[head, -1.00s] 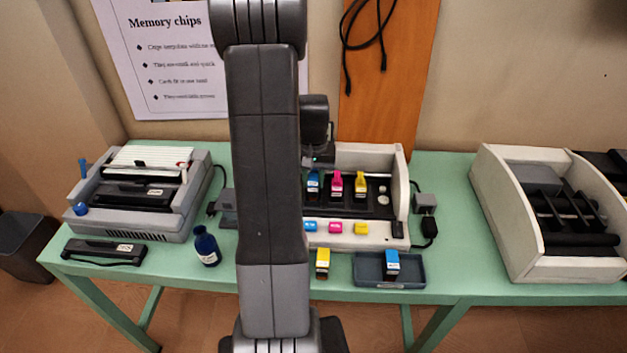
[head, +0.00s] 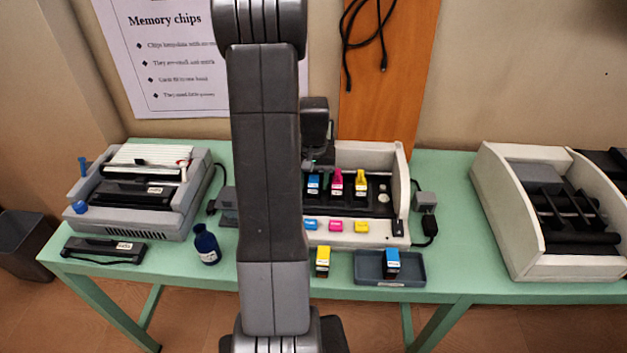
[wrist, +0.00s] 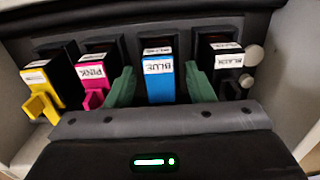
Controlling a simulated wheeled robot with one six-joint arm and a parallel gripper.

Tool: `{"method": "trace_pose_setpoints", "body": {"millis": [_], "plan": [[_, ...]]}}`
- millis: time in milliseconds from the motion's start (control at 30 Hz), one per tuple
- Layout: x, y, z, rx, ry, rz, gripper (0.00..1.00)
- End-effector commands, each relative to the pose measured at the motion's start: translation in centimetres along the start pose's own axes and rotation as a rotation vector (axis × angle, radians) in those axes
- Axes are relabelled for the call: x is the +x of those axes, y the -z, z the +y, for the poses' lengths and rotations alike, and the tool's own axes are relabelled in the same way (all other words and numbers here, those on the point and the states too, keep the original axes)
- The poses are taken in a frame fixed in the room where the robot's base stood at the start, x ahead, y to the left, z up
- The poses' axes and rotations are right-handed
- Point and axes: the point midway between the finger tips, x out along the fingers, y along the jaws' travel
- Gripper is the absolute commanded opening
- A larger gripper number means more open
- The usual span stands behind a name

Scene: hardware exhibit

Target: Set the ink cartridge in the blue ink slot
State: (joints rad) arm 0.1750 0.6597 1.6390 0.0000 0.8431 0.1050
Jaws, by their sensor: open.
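My gripper (wrist: 160,78) is open, with one green finger on each side of the blue cartridge and a visible gap to each side.
A yellow cartridge (wrist: 43,90) sits beyond the pink one. A second blue cartridge (head: 392,262) stands in a dark tray (head: 415,270), and a loose yellow one (head: 322,261) stands in front of the printer. A blue ink bottle (head: 206,245) is at left.

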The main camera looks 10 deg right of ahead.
Motion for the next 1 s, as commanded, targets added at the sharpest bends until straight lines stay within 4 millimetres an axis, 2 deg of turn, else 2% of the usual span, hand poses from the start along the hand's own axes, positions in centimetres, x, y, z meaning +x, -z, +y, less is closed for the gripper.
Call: {"method": "trace_pose_setpoints", "body": {"millis": [167,400,600,800,1000], "plan": [[-2.0,0.1,0.0,0.000,0.001,0.006,0.48],[-7.4,0.1,0.0,0.000,0.001,0.006,0.48],[-10.9,0.1,0.0,0.000,0.000,0.004,0.48],[-12.4,0.0,0.0,0.000,0.000,0.002,0.48],[-12.5,0.0,0.0,0.000,0.000,0.000,0.48]]}}
